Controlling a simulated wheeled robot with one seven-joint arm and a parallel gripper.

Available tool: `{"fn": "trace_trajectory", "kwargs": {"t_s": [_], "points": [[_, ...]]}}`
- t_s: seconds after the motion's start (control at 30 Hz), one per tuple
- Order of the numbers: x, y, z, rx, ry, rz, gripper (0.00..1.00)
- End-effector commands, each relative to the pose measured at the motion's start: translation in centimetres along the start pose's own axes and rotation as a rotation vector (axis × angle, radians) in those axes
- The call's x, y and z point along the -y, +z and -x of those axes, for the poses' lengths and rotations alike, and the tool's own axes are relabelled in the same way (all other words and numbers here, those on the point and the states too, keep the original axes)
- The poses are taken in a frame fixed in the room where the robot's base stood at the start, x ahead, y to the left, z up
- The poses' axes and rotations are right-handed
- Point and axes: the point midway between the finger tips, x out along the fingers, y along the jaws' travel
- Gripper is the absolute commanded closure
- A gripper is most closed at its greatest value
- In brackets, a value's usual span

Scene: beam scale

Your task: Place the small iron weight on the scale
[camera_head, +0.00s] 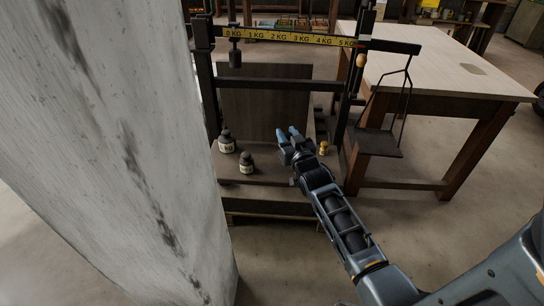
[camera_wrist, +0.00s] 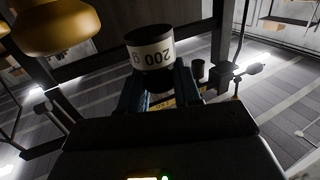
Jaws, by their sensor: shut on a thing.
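The beam scale has a yellow strip (camera_head: 290,37) marked from 0 KG to 5 KG and a dark flat pan (camera_head: 378,143) hanging on a frame at its right end. No weight shows on that pan. My gripper (camera_head: 293,140) is above the platform, left of the pan. In the head view, I cannot make out the held weight at the fingers.
Two black weights with white labels, a larger one (camera_head: 227,146) and a smaller one (camera_head: 246,167), stand on the platform's left side. A brass weight (camera_head: 323,149) is right of my gripper. A concrete pillar (camera_head: 110,150) fills the left. A wooden table (camera_head: 455,70) stands behind the pan.

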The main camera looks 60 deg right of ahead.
Motion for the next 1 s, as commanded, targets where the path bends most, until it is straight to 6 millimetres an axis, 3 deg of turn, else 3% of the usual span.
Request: {"fn": "trace_trajectory", "kwargs": {"t_s": [1.0], "points": [[4.7, 3.1, -0.5, -0.002, 0.001, 0.002, 1.0]]}}
